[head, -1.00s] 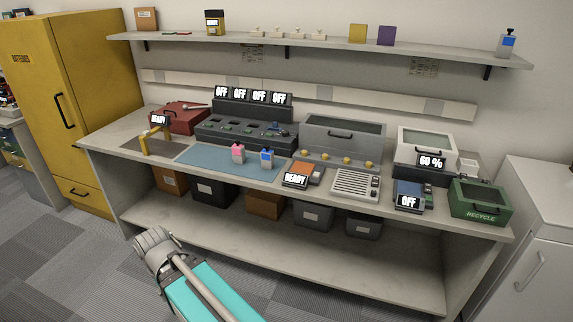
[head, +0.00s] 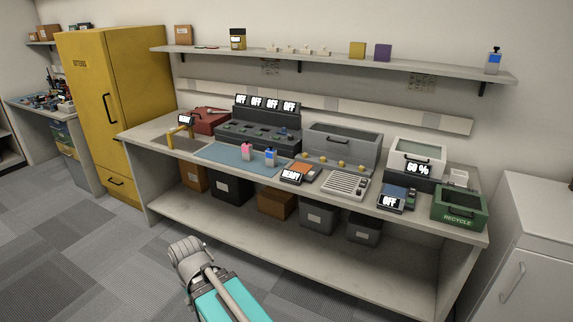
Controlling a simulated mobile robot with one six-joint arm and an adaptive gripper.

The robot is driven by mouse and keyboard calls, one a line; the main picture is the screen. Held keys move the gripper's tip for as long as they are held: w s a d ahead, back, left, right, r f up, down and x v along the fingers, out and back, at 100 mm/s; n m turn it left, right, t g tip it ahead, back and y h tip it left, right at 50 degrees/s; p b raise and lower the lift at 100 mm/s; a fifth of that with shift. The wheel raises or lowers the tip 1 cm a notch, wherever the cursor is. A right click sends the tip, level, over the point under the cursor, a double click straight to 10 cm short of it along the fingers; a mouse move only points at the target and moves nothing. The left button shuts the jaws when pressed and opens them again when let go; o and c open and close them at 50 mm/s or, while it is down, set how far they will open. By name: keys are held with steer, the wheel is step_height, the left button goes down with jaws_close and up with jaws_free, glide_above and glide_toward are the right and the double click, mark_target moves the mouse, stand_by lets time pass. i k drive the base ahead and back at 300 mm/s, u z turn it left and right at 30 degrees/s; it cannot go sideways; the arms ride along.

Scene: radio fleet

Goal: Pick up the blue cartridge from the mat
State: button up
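The blue cartridge (head: 271,157) stands upright on the blue mat (head: 222,158) on the workbench, near the mat's right end. A pink cartridge (head: 246,152) stands just to its left. Another blue-and-white cartridge (head: 493,62) stands on the wall shelf at the far right. My arm shows at the bottom of the head view, in front of the bench and well short of the mat. The fingers of my gripper cannot be made out.
Right of the mat are an orange device marked READY (head: 299,173) and a grey grilled unit (head: 346,185). Behind the mat stands a dark console (head: 262,124) with several OFF displays. A yellow cabinet (head: 106,110) stands left. A green recycle bin (head: 459,208) sits at the bench's right end.

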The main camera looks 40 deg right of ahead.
mark_target(270, 155)
steer(key=k, duration=0.7)
steer(key=z, duration=1.45)
steer(key=i, duration=1.25)
steer(key=z, duration=0.05)
